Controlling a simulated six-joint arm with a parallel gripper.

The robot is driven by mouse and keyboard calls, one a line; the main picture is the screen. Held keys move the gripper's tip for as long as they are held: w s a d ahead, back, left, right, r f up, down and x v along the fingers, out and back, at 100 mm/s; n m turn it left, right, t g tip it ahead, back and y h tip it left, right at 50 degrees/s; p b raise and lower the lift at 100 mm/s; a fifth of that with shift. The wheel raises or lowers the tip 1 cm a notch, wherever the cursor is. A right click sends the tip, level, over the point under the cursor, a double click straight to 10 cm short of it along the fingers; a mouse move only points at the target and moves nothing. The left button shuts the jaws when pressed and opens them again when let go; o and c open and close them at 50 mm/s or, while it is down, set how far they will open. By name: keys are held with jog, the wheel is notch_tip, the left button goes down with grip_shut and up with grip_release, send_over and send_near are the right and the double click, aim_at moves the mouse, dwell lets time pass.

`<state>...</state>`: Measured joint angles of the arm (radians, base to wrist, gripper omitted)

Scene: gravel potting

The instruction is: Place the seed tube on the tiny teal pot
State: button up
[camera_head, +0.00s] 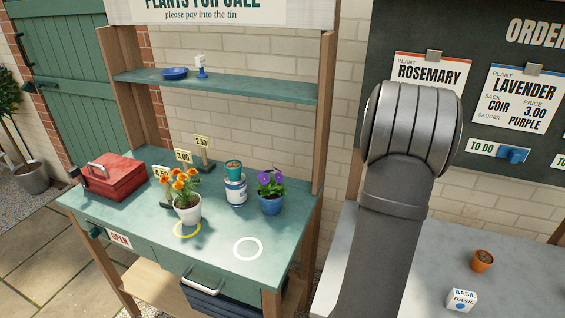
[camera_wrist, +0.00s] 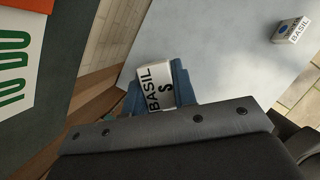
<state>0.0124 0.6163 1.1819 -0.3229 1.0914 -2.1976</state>
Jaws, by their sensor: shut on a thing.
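The tiny teal pot (camera_head: 233,166), with something dark in it, stands on a white and blue tin (camera_head: 236,190) on the green bench, left of my arm. In the wrist view my gripper (camera_wrist: 157,82) has its blue fingers shut on a white thing marked BASIL (camera_wrist: 155,88). I cannot tell from its shape whether this is the seed tube; its far end is cut short by the view angle. No other tube is plain to see. In the head view my arm hides the gripper and what it holds.
A purple flower in a blue pot (camera_head: 271,192) stands close right of the tin. An orange flower in a white pot (camera_head: 187,196) and price signs stand left. A white BASIL box (camera_head: 461,299) and a terracotta pot (camera_head: 482,260) are on the grey table (camera_head: 420,270).

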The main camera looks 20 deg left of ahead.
jog(key=s+a+r+n+y, duration=0.25)
jog(key=a+r+n, duration=0.2)
jog(key=a, duration=0.85)
jog(key=s+a+r+n+t+y, duration=0.1)
jog(key=s+a+r+n, duration=0.3)
jog(key=a, duration=1)
jog(key=s+a+r+n+y, duration=0.25)
jog(key=a+n, duration=0.35)
jog(key=a, duration=0.7)
jog(key=h, duration=0.1)
send_over(233, 164)
jog(key=shift+m, duration=0.25)
notch_tip(233, 164, down, 7)
jog(key=shift+r, duration=0.2)
jog(key=shift+f, duration=1.9)
jog(key=shift+f, duration=0.15)
jog(key=o, duration=1)
